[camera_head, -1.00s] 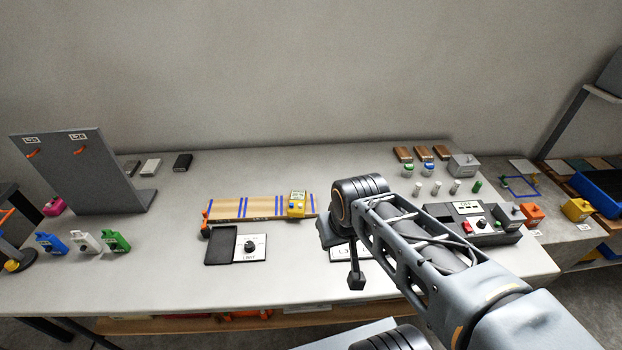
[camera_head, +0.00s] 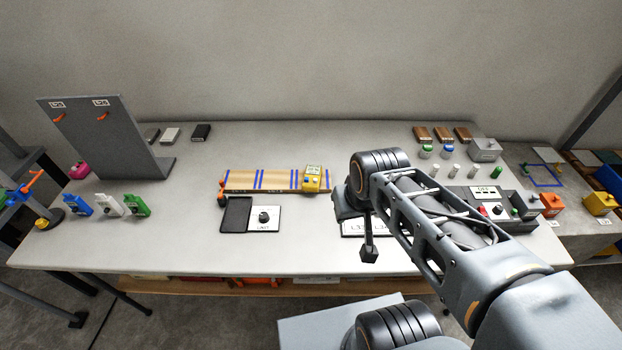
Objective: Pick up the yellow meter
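The yellow meter (camera_head: 312,180) stands on the right end of a wooden board with blue stripes (camera_head: 275,181) near the middle of the table. It has a pale display on its upper face. My gripper (camera_head: 368,252) hangs at the end of my arm, over the table's front part, to the right of and nearer than the meter. It is apart from the meter. It is small and dark here, and its fingers cannot be made out.
A black tray with a dial panel (camera_head: 263,218) lies in front of the board. A grey upright panel (camera_head: 105,140) stands at left, near blue, white and green meters (camera_head: 107,205). A black control box (camera_head: 490,205) is at right. Another yellow device (camera_head: 600,204) sits on the side table.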

